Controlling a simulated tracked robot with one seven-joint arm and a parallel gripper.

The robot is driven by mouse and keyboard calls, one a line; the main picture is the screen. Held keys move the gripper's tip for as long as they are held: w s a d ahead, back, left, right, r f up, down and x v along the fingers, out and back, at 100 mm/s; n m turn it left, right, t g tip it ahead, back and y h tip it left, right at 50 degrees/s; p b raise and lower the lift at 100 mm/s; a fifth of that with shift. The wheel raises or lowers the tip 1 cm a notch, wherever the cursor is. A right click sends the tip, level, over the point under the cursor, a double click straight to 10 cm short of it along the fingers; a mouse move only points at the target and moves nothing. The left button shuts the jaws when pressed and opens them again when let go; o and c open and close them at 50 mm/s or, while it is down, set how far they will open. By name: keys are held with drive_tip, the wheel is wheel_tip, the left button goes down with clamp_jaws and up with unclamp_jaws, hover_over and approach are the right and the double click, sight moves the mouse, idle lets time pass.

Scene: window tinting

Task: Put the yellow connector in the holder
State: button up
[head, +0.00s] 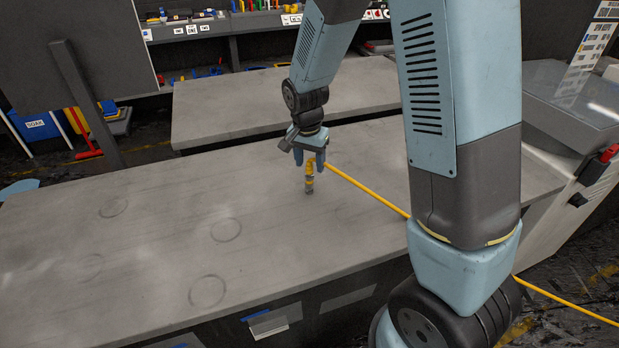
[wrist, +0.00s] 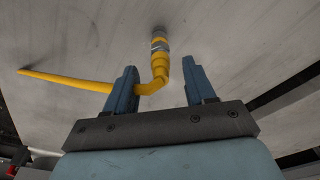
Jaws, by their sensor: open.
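The yellow connector (head: 309,177) has a grey metal end and a yellow cable (head: 370,192) running off to the right in the head view. It appears upright with its grey end down on the grey table. My gripper (head: 308,160) is directly above it, pointing down. In the wrist view the connector (wrist: 159,62) lies between and just beyond the two blue fingers of my gripper (wrist: 164,80), which are apart. The cable bends past the left finger there. I cannot tell whether that finger touches the cable. No holder can be clearly made out.
The grey table (head: 150,220) is mostly bare, with several faint ring marks. A second grey table (head: 280,100) stands behind it. A dark panel on a post (head: 85,100) rises at the left. A grey machine (head: 570,110) stands at the right. The cable crosses the table's right side.

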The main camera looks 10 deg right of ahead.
sight(310, 174)
drive_tip(key=shift+w+f, duration=0.15)
drive_tip(key=shift+f, duration=2.4)
clamp_jaws()
